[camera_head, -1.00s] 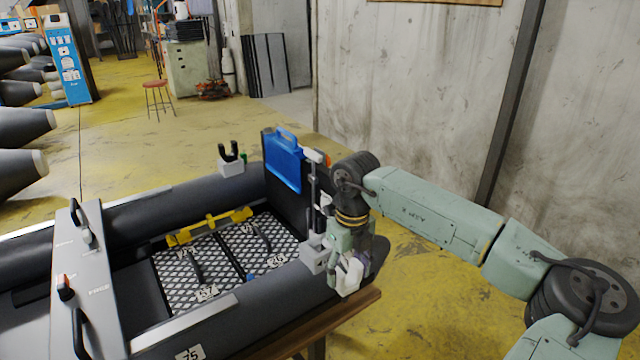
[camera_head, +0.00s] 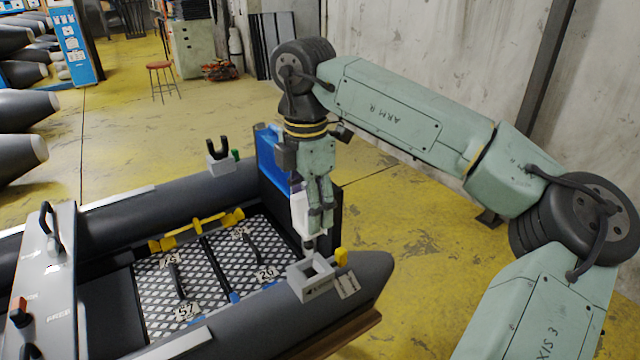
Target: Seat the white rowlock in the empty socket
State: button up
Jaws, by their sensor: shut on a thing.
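My gripper (camera_head: 320,217) points down above the near tube of the boat. It is shut on the white rowlock (camera_head: 298,208), which shows beside the fingers and is partly hidden by them. The empty socket (camera_head: 312,284) is a pale grey block with a square dark opening on top of the near tube, just below the gripper. The rowlock appears above the opening and apart from it; a dark tip hangs close to the block's back edge. A matching socket block (camera_head: 221,166) on the far tube holds a black forked rowlock (camera_head: 218,150).
A yellow knob (camera_head: 341,257) sits just right of the socket. A grey bench (camera_head: 47,280) crosses the boat at left.

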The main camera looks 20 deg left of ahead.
aim_at(310, 239)
jog(key=shift+w+f, duration=0.1)
jog(key=shift+w, duration=0.25)
jog(key=shift+s+f+b, duration=0.25)
jog(key=shift+f+b, duration=0.3)
jog(key=shift+f, duration=0.1)
jog(key=shift+f+b, duration=0.95)
jog(key=shift+f, duration=0.75)
jog(key=shift+w, duration=0.1)
jog(key=shift+f+b, duration=1.6)
jog(key=shift+f, duration=0.05)
jog(key=shift+f+b, duration=1.3)
jog(key=shift+f, duration=0.15)
jog(key=o, duration=1.3)
